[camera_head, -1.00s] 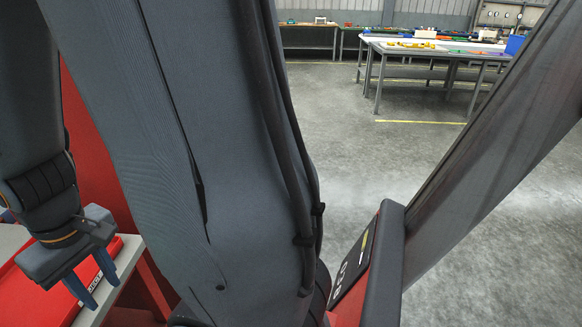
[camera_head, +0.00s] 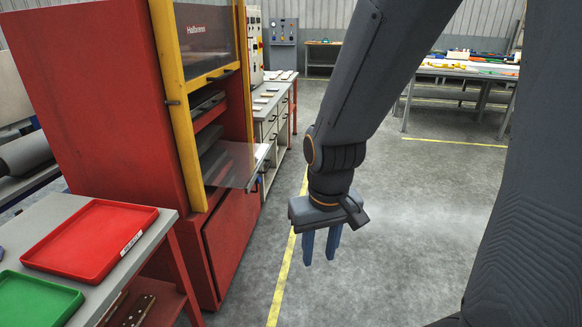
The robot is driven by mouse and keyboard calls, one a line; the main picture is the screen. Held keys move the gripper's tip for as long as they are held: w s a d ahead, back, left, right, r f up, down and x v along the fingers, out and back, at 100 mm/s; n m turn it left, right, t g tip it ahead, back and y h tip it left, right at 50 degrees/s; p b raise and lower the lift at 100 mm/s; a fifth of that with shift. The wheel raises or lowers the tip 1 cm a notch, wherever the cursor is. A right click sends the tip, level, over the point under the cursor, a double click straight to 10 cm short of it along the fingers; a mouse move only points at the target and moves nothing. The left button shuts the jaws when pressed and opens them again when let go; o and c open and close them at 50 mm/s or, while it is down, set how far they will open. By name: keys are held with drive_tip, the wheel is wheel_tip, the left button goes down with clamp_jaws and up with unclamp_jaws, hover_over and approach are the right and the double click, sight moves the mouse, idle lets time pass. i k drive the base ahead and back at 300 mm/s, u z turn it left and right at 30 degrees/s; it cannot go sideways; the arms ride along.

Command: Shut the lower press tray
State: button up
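The hot press (camera_head: 100,90) is a red cabinet with a yellow frame at the left. Its lower tray (camera_head: 228,168) is a thin, glassy plate that sticks out to the right from the press opening, with a dark front edge (camera_head: 258,167). Dark plates show inside the opening behind it. My gripper (camera_head: 321,250) points down over the floor, to the right of the tray and apart from it. Its two blue fingers have a gap between them and hold nothing.
A side table at the lower left holds a red tray (camera_head: 92,240) and a green tray (camera_head: 35,300). A grey cabinet (camera_head: 275,125) stands behind the press. A yellow floor line (camera_head: 289,255) runs past the press. The floor at the right is clear.

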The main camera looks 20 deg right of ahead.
sight(224, 165)
drive_tip(key=z, duration=0.35)
drive_tip(key=i, duration=1.25)
drive_tip(key=u, duration=0.45)
